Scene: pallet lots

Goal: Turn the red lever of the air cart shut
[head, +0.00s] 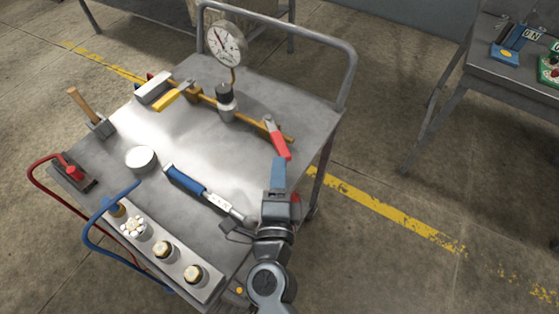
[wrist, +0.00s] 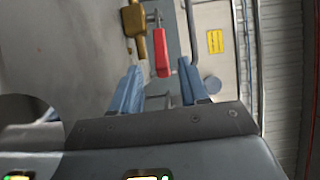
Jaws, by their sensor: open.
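The air cart (head: 318,118) is a grey metal table with a tubular handle. A brass pipe (head: 205,100) runs across it, with a round gauge (head: 225,42) standing on it. The red lever (head: 276,141) is at the pipe's right end and slants down toward my gripper (head: 278,162). In the wrist view the red lever (wrist: 161,55) hangs beside a brass piece (wrist: 135,25), ahead of and between my fingertips (wrist: 160,78). My blue fingers are apart with nothing between them. I cannot tell whether they touch the lever.
A yellow lever (head: 170,99) sits at the pipe's left end. A blue-handled tool (head: 187,180), a white-topped round can (head: 141,158), a hammer (head: 98,122) and a block with several capped holes (head: 165,250) lie on the cart. A second table (head: 505,75) stands right.

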